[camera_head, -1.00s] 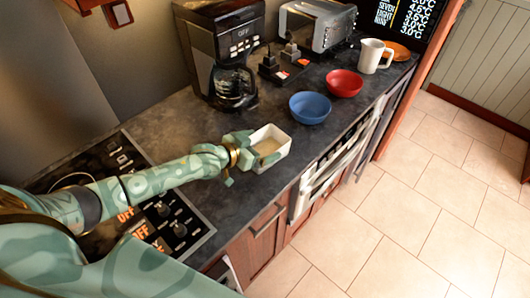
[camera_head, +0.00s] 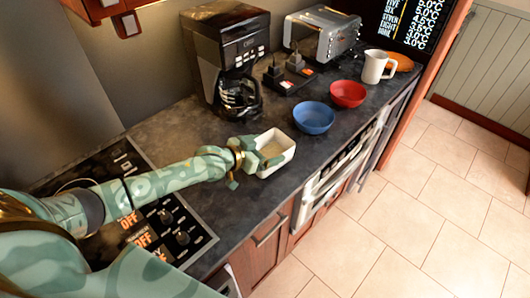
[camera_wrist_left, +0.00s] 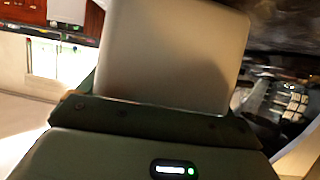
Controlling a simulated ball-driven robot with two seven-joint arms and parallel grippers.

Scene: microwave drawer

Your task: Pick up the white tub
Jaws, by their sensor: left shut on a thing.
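The white tub (camera_head: 283,144) is a small open rectangular container at the front of the dark counter, left of the blue bowl. My left gripper (camera_head: 262,158) reaches it from the left and is shut on its near-left wall, hiding part of that side. In the left wrist view the tub (camera_wrist_left: 172,50) shows as a large pale surface directly in front of the gripper. I cannot tell for sure whether its base is touching the counter. My right gripper is not in view.
A blue bowl (camera_head: 314,118), a red bowl (camera_head: 348,94) and a white mug (camera_head: 377,66) stand to the right. A coffee maker (camera_head: 226,55) and a toaster (camera_head: 321,38) stand behind. A cooktop (camera_head: 160,215) lies left, under my arm. The counter's front edge is close.

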